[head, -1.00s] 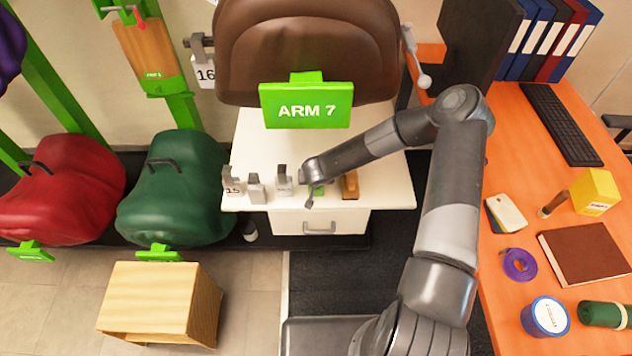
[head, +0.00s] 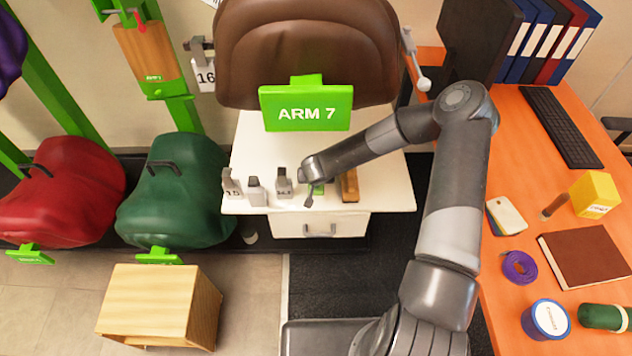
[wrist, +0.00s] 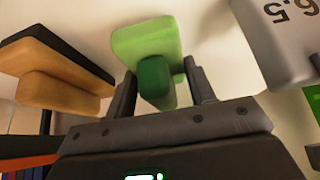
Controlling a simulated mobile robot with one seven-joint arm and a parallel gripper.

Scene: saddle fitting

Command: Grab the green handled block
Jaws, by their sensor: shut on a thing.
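The green handled block (head: 319,188) stands on the white cabinet top, mostly hidden by my gripper (head: 311,194) in the head view. In the wrist view its light green body (wrist: 148,42) and darker green handle (wrist: 155,78) are clear. My gripper (wrist: 162,80) has one finger on each side of the dark green handle and is shut on it. Whether the block touches the cabinet top cannot be told.
A wooden block (head: 349,186) stands close on the right and also shows in the wrist view (wrist: 55,65). Several grey numbered weights (head: 284,184) stand on the left. The brown saddle (head: 310,50) with a green ARM 7 sign (head: 306,107) rises behind. An orange desk (head: 500,285) is at right.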

